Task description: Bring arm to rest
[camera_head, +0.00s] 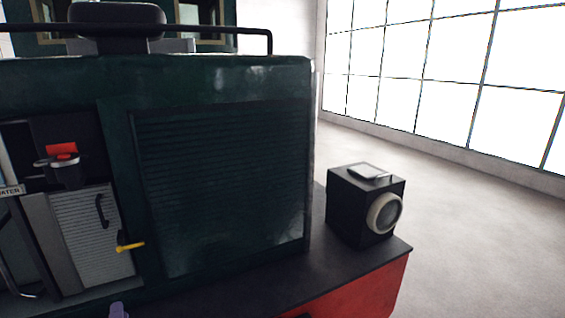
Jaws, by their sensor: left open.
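A small purple tip at the bottom edge, left of centre, appears to be part of my left gripper (118,310). The rest of this gripper and its arm are cut off by the frame. It is open, and nothing shows held in it. It is low in front of the dark green tram body (225,190), below a yellow-handled lever (131,246). I cannot tell whether it touches anything. My right gripper is not in view.
A black box lamp (352,210) with a round lens stands on the dark ledge above a red beam (365,292). A grey slatted panel (95,240) with a black handle is at left. A black rail (215,30) runs on top. Open floor (480,240) lies right.

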